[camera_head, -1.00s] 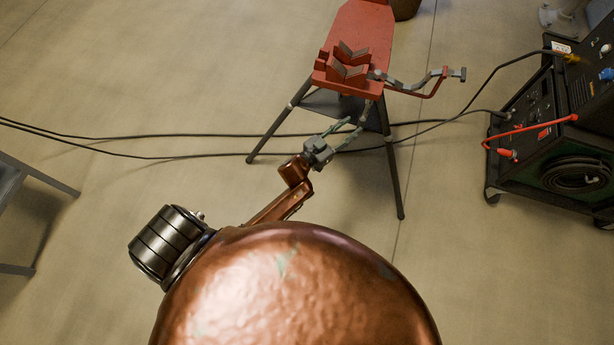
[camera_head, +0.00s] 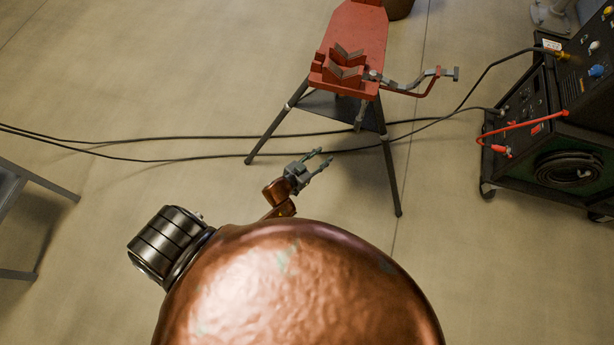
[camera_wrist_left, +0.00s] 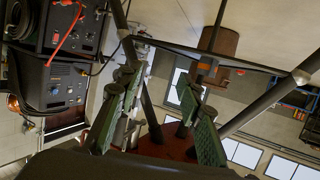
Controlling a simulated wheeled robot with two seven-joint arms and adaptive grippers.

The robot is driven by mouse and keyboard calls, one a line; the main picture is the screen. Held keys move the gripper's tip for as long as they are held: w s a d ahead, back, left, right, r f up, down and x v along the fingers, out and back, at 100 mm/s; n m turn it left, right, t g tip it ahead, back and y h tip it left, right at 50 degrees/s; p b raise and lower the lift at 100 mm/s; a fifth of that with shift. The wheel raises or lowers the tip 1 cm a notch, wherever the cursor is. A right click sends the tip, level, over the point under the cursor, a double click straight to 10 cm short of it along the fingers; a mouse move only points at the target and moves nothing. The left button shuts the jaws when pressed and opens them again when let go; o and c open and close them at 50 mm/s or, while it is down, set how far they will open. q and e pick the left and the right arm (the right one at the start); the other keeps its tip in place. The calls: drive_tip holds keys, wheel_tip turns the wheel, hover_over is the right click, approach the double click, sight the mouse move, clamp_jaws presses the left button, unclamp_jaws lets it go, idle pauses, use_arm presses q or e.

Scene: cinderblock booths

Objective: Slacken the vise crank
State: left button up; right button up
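The red vise (camera_head: 342,72) with V-shaped jaws sits on the front of a red tripod stand (camera_head: 357,30). A grey rod (camera_head: 361,115) hangs under the vise's front. My left gripper (camera_head: 324,157) is open and empty, apart from the vise, on the near side of the stand in the head view. Its two spread fingers (camera_wrist_left: 157,83) also show in the left wrist view, with stand legs beyond them.
A black welding machine (camera_head: 530,110) on a wheeled cart stands at the right. Black cables (camera_head: 160,140) run across the floor behind the stand's front legs. A grey table (camera_head: 38,180) is at the left edge.

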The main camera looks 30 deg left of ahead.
use_arm(q)
drive_tip(key=s+a+f+g+y, duration=0.1)
drive_tip(key=s+a+f+g, duration=0.1)
drive_tip(key=s+f, duration=0.4)
wheel_tip(320, 180, down, 4)
drive_tip(key=shift+s+a+n+g+p, duration=0.25)
drive_tip(key=shift+s+n+g+p, duration=0.1)
drive_tip(key=shift+p, duration=0.1)
use_arm(e)
drive_tip(key=shift+w+r, duration=0.2)
drive_tip(key=shift+r, duration=0.3)
use_arm(q)
drive_tip(key=shift+c, duration=0.6)
